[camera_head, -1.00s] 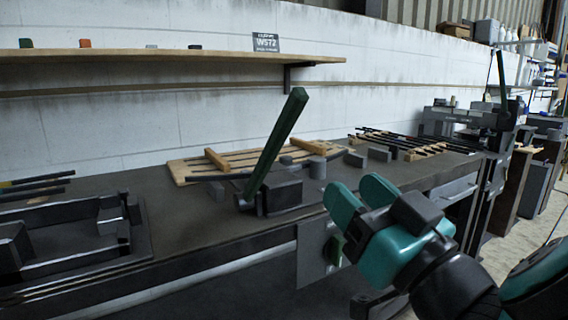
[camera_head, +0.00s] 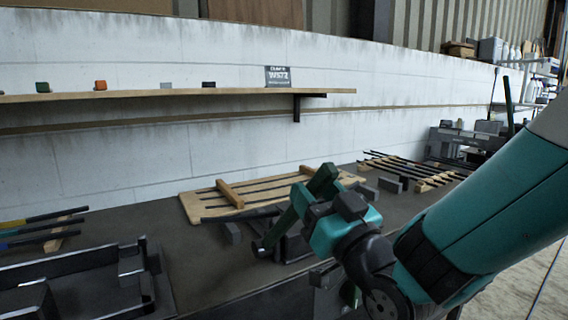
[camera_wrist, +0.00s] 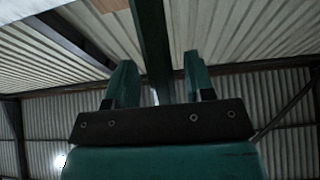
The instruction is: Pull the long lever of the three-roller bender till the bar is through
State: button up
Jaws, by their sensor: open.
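The long green lever (camera_head: 281,229) rises from the three-roller bender (camera_head: 296,248) and leans to the right. Its upper end shows beyond my gripper (camera_head: 308,202). In the wrist view the lever (camera_wrist: 153,40) passes between the two open fingers of my gripper (camera_wrist: 158,75). I cannot tell whether a finger touches it. A dark bar (camera_head: 238,214) sticks out to the left of the bender. My gripper and arm hide much of the bender, and its rollers cannot be made out.
A slatted wooden rack (camera_head: 205,207) lies behind the bender. A dark metal frame (camera_head: 75,268) stands on the bench at left, with coloured rods (camera_head: 40,232) behind it. More rods (camera_head: 400,165) lie at back right. A shelf (camera_head: 180,93) runs along the wall.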

jog(key=shift+w+a+r, duration=0.25)
jog(key=shift+w+a, duration=0.1)
jog(key=shift+w, duration=0.2)
jog(key=shift+a, duration=0.1)
grip_shut()
jog(key=shift+w+a+r+p, duration=0.1)
jog(key=shift+w+r+p, duration=0.1)
jog(key=shift+p, duration=0.6)
